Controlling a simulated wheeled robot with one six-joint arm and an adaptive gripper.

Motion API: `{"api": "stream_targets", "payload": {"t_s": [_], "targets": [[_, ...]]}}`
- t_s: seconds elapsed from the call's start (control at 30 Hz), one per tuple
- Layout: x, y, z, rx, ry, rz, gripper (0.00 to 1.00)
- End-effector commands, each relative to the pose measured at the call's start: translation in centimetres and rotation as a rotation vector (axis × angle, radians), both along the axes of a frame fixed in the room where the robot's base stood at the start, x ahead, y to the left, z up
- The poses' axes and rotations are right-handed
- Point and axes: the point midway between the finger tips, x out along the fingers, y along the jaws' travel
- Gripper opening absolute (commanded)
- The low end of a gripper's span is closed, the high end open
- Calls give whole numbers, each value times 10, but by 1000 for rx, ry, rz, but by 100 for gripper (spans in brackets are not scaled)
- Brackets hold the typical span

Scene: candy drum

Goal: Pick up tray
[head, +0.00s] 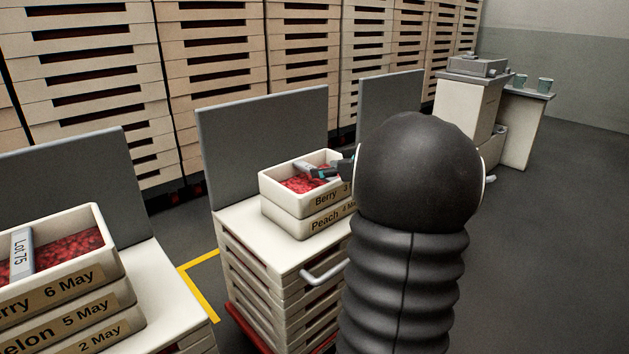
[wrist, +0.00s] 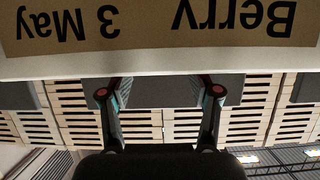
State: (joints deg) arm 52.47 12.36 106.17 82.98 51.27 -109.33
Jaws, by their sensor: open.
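The cream tray labelled "Berry 3 May" (head: 279,199) holds red sweets and sits on top of a tray labelled "Peach" (head: 283,222). A grey block lies in its far part. My gripper (head: 333,170) is at the tray's right side near the rim, partly hidden by my dark arm. In the wrist view the two fingers (wrist: 159,94) are spread with nothing between them. The "Berry 3 May" front (wrist: 150,32) shows upside down across the top, close to the fingers. I cannot tell whether a finger touches the rim.
The trays stand on a white cart (head: 232,222) with a handle (head: 326,271) and a grey back panel (head: 268,145). Another tray stack (head: 55,290) stands at left. Tall tray racks (head: 215,60) line the back. A machine (head: 475,68) and cups are far right. Floor at right is clear.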

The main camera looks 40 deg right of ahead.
Motion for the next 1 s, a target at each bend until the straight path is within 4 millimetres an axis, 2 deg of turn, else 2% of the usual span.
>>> {"api": "stream_targets", "payload": {"t_s": [0.2, 0.47, 0.7, 0.73, 1.0], "targets": [[28, 2, -10, 2, 0, 2, 62], [31, 2, -13, 0, 0, 0, 62], [30, 2, -13, 0, 0, 0, 2], [30, 2, -13, 0, 0, 0, 0], [31, 2, -11, -1, -2, 0, 0]]}}
